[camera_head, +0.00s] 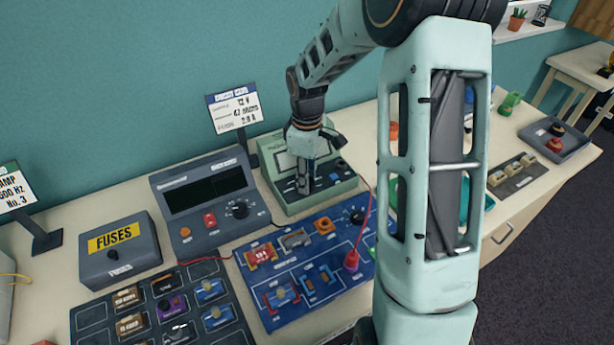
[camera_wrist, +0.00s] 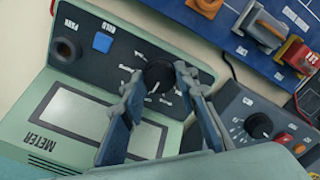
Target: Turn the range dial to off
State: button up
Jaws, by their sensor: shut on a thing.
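The green meter (camera_head: 290,207) stands at the back of the table, with a pale display and a dark control panel. It fills much of the wrist view (camera_wrist: 22,130), lettered METER. A round black dial (camera_wrist: 159,76) sits on its panel, with small labels around it that I cannot read reliably. My gripper (camera_wrist: 160,84) has one finger on each side of this dial and is shut on it. In the head view my gripper (camera_head: 306,180) reaches down to the meter's panel and hides the dial.
A grey supply unit (camera_head: 203,176) with its own black knob stands left of the meter. A blue circuit board (camera_head: 292,262) with several parts lies in front. A fuse box (camera_head: 117,252) and a card stand (camera_head: 233,112) are nearby. A red lead crosses to the board.

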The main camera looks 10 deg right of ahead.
dwell(0.3)
jog(key=o, duration=1.1)
jog(key=shift+o, duration=0.2)
notch_tip(320, 180, up, 12)
